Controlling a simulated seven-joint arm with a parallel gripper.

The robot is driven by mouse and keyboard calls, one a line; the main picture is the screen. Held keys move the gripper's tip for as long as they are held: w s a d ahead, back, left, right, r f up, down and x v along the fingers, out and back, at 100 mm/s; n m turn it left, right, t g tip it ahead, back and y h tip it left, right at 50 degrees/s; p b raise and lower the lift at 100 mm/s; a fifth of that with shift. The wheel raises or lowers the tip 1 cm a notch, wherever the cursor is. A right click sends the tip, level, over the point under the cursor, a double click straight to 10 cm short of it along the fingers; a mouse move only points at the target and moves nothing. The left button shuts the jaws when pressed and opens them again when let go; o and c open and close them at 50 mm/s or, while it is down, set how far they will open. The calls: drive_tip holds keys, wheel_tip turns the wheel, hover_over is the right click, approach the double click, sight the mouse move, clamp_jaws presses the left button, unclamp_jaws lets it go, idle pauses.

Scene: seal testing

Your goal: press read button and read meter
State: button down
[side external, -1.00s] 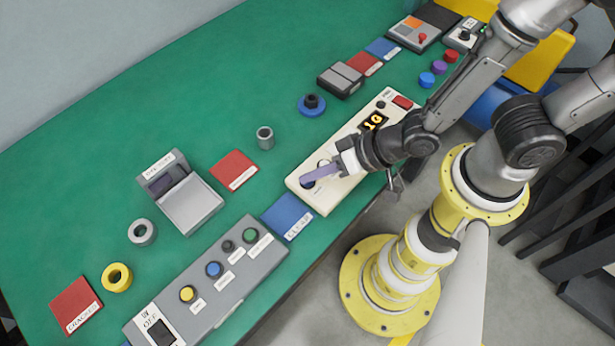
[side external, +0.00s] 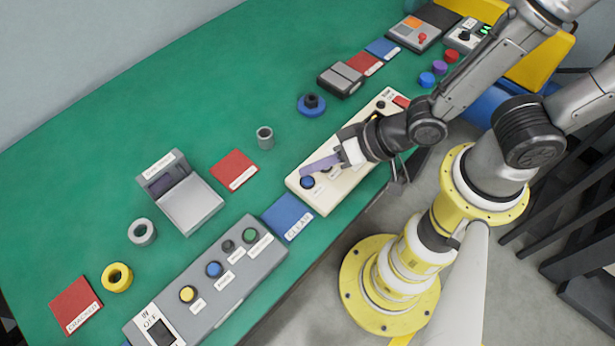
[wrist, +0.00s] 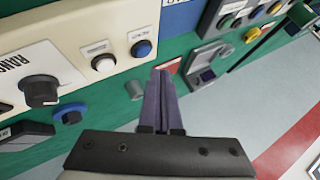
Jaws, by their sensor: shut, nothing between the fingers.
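The cream meter panel (side external: 330,198) lies along the bench's front edge. A blue button (side external: 307,183) is at its left end and also shows in the wrist view (wrist: 141,48). A white button (wrist: 103,63) is beside it. A black range knob (wrist: 40,92) is further along the panel. The button labels are too small to read. My gripper (side external: 303,170) is shut and empty, its purple fingers over the panel's left end, close to the blue button and apparently above it. It also shows in the wrist view (wrist: 160,72). My arm hides most of the display, so its reading cannot be read.
A blue labelled mat (side external: 284,214) and a grey button box (side external: 235,275) lie left of the panel. The green bench (side external: 110,205) is clear further back.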

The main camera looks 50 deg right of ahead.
drive_tip(key=shift+r, duration=1.95)
drive_tip(key=w+d+r+m+t+h, duration=0.1)
drive_tip(key=w+d+r+m+t, duration=0.15)
drive_tip(key=d+r, duration=0.45)
drive_tip(key=w+d+r+m+t+h, duration=0.1)
drive_tip(key=w+d+r, duration=0.35)
drive_tip(key=r, duration=0.35)
drive_tip(key=s+d+r+n+g+h, duration=0.1)
drive_tip(key=s+d+r+n+h, duration=0.15)
drive_tip(key=s+d+r, duration=0.35)
drive_tip(key=s+d+f+n+g, duration=0.2)
drive_tip(key=s+d+f+g, duration=0.1)
drive_tip(key=s, duration=0.7)
drive_tip(key=shift+f+n+g+h, duration=0.45)
drive_tip(key=shift+f+g, duration=0.2)
drive_tip(key=shift+f, duration=0.15)
drive_tip(key=shift+d, duration=0.1)
